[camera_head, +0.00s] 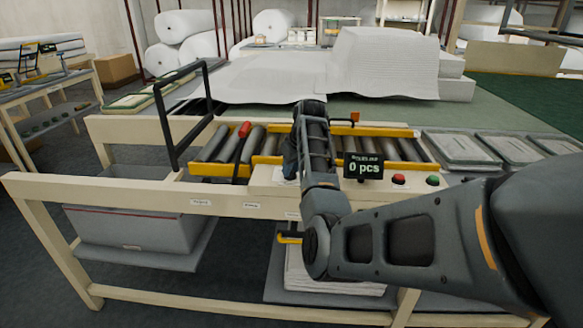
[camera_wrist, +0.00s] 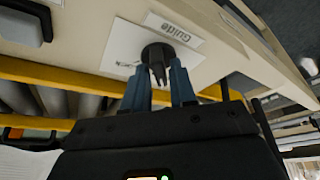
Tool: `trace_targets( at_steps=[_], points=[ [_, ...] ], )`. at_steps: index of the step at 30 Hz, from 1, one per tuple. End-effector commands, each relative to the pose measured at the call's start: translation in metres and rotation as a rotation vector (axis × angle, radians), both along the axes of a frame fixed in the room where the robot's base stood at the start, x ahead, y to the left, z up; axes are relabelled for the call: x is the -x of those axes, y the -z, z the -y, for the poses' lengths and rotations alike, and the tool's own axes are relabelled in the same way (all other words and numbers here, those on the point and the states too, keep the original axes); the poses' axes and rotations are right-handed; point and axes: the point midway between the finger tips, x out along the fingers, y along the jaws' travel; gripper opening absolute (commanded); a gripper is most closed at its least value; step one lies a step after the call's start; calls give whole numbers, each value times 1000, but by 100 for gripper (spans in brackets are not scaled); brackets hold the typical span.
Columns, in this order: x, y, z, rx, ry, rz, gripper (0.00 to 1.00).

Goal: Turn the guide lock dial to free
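The guide lock dial (camera_wrist: 157,52) is a small dark round knob with a narrow grip ridge, set on a cream panel. It stands beside a "Guide" label (camera_wrist: 175,28) and a partly covered white label (camera_wrist: 122,46). My gripper (camera_wrist: 162,68) has its two blue fingers apart, tips close to the dial on either side of its ridge. Gaps seem to show beside the ridge; contact is not clear. In the head view, my gripper (camera_head: 289,160) points down at the cream panel (camera_head: 265,178), and my arm hides the dial.
A roller conveyor with yellow rails (camera_head: 215,169) lies behind the panel. A black "0 pcs" display (camera_head: 363,166), a red button (camera_head: 398,179) and a green button (camera_head: 432,180) stand right of my gripper. A black upright frame (camera_head: 160,125) stands at left.

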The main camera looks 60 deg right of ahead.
Motion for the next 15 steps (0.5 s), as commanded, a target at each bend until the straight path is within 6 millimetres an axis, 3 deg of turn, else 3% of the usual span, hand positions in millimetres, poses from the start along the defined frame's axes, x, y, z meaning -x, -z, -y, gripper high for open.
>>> trace_targets(
  at_steps=[4, 11, 15],
  points=[
    [0, 0, 0, 0, 1, 0, 39],
    [0, -1, 0, 0, 1, 0, 39],
    [4, -11, -1, 2, 2, 1, 39]
  ],
)
